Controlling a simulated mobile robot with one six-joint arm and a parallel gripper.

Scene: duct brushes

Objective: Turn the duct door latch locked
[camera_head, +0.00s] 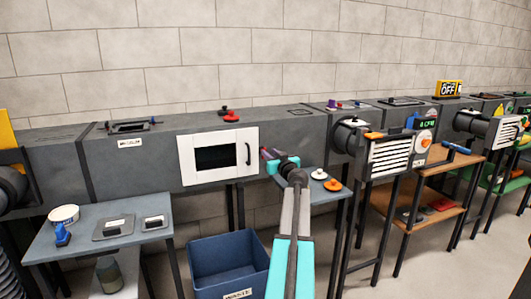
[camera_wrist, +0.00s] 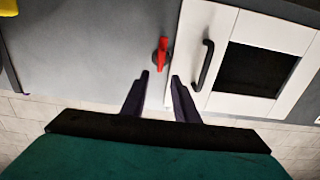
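The duct door (camera_head: 188,161) is white with a dark window and a black handle, and it looks shut against the grey duct. It also shows at the right of the wrist view (camera_wrist: 222,35). The red latch (camera_wrist: 161,50) is on the grey duct just left of the door edge in the wrist view, its lever roughly upright there. My gripper (camera_wrist: 160,76) is open and empty, with its two dark fingertips just short of the latch, one to each side of its line. In the head view my gripper (camera_head: 267,154) is at the door's right side and hides the latch.
A blue waste bin (camera_head: 225,265) stands below the door. A side table (camera_head: 95,235) at left holds a blue brush, a white roll and trays. A small table (camera_head: 327,196) beside my arm holds white and orange discs. A louvred vent (camera_head: 390,155) stands to the right.

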